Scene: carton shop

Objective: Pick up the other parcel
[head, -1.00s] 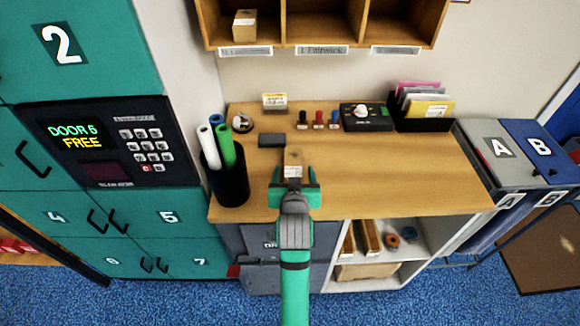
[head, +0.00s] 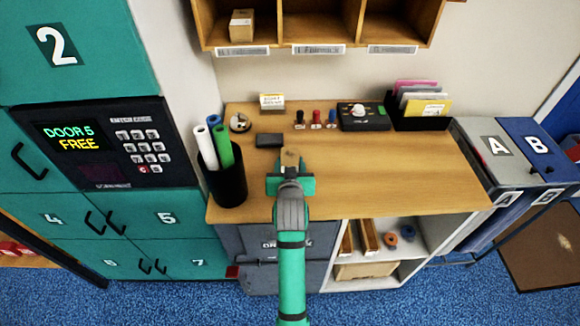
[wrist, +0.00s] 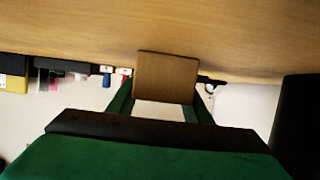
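A small brown parcel (head: 290,158) is at my gripper (head: 290,170) over the desk, in the middle of the head view. In the wrist view the parcel (wrist: 167,75) sits between the two green fingers, which appear to touch its sides; a pale label shows on its lower part. My gripper is shut on it. From the head view my gripper hides the parcel's near side, and I cannot tell how far it is from the desk top. Another brown parcel (head: 242,26) lies in the left compartment of the wall shelf (head: 275,35).
On the desk (head: 400,180), a black cup (head: 223,185) with rolled tubes stands left of my gripper. A dark block (head: 269,140), stamps (head: 316,119), a scale (head: 363,117) and an envelope holder (head: 420,123) stand behind. The desk's right part is clear.

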